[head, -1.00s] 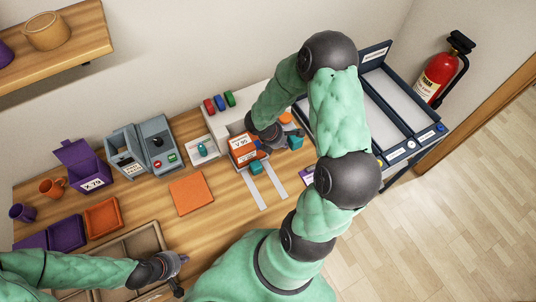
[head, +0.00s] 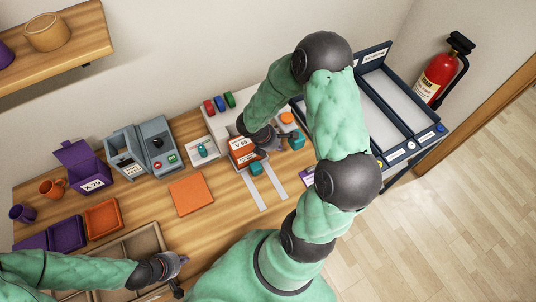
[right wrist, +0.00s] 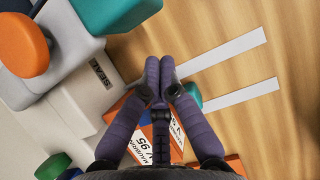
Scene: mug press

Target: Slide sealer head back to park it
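The sealer is a pale machine at the back of the table. Its grey block, marked SEAL (right wrist: 101,72), carries an orange knob (head: 287,118) and a teal part (head: 296,142); the teal part also shows in the right wrist view (right wrist: 115,10). I cannot tell which part is the sliding head. My right gripper (head: 246,132) is over the orange labelled box (head: 243,153), beside the sealer. In the right wrist view its fingertips (right wrist: 161,78) are together with nothing visible between them. A small teal block (head: 256,168) is near them, partly hidden. My left gripper (head: 181,274) is low at the front, its opening unclear.
Two pale strips (head: 253,192) run forward from the sealer. An orange mat (head: 191,194) and a grey device (head: 159,145) are to the left. Dark-framed trays (head: 385,100) are at the right. Red, blue and green pieces (head: 219,102) sit on the sealer's back.

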